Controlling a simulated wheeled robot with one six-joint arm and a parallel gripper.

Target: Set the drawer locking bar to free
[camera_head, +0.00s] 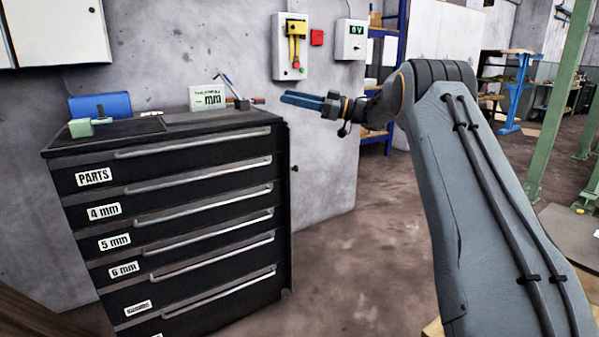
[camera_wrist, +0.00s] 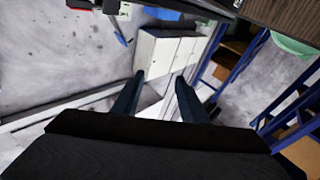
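The black drawer cabinet (camera_head: 70,220) stands at the left in the head view, with several drawers carrying long grey handles, all looking closed. A narrow dark upright strip (camera_head: 289,220) runs along its right front edge with a small dark knob (camera_head: 295,168) beside it; it may be the locking bar, but I cannot tell its setting. My gripper (camera_head: 283,98) is above and right of the cabinet's top right corner, apart from it, with blue fingers pointing left. In the wrist view my gripper (camera_wrist: 158,78) has its two fingers apart with nothing between them.
On the cabinet top are a blue box (camera_head: 100,105), a green block (camera_head: 80,128) and a small "mm" sign (camera_head: 208,98). Wall boxes (camera_head: 291,45) hang behind. A green post (camera_head: 560,100) stands at the right. Floor (camera_head: 350,260) right of the cabinet is clear.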

